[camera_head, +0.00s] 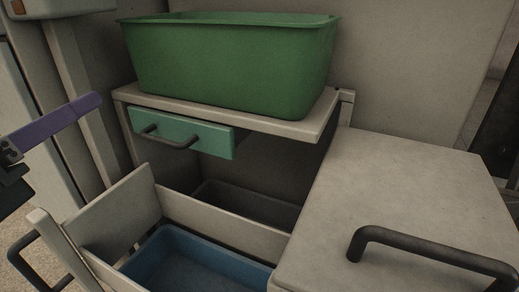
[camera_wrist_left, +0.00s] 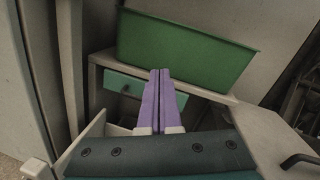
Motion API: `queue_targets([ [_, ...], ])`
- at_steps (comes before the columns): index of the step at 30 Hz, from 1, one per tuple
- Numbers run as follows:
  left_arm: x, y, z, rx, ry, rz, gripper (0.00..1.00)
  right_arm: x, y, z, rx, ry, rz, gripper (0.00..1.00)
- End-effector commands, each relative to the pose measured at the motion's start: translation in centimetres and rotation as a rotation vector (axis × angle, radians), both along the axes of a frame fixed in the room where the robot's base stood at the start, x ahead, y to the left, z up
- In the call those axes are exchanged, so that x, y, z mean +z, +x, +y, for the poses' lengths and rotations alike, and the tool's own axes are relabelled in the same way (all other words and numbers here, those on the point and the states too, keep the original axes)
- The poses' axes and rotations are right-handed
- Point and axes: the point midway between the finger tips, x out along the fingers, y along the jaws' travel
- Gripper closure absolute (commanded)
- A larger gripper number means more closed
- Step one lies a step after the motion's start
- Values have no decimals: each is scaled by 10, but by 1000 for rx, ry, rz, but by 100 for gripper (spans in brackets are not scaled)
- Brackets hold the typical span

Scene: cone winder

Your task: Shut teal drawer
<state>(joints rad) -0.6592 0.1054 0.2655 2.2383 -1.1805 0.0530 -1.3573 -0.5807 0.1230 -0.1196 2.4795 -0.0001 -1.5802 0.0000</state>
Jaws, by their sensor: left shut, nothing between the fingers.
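The teal drawer (camera_head: 205,138) sits under a grey shelf, with a dark bar handle on its front. Its front stands slightly forward of the space under the shelf; I cannot tell exactly how far it is out. It also shows in the left wrist view (camera_wrist_left: 113,80), left of the fingers. My left gripper (camera_head: 92,104) has purple fingers, pressed together and empty. It is left of the drawer in the head view, apart from it as far as I can see. In the left wrist view the closed fingertips (camera_wrist_left: 160,73) point toward the shelf. My right gripper is not in view.
A green bin (camera_head: 230,65) stands on the shelf (camera_head: 300,128) above the drawer. Below, an open pull-out with pale walls (camera_head: 220,222) holds a blue bin (camera_head: 190,262). A grey cabinet top (camera_head: 400,185) with a dark handle (camera_head: 430,252) is at right.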

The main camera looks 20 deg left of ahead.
Motion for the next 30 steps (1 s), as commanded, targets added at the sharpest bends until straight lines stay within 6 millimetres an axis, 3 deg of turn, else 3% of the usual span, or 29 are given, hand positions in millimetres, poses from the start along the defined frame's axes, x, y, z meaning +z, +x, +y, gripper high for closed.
queue_targets([
  [1,-42,-1,-5,-32,80,11,100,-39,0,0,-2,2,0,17],
  [4,-71,-2,-14,-92,218,29,100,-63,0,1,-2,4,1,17],
  [8,-92,-4,-21,-139,325,45,100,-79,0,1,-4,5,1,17],
  [16,-90,13,-25,-160,363,46,100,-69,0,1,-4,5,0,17],
  [30,-91,105,-32,-156,359,46,100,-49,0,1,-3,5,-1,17],
])
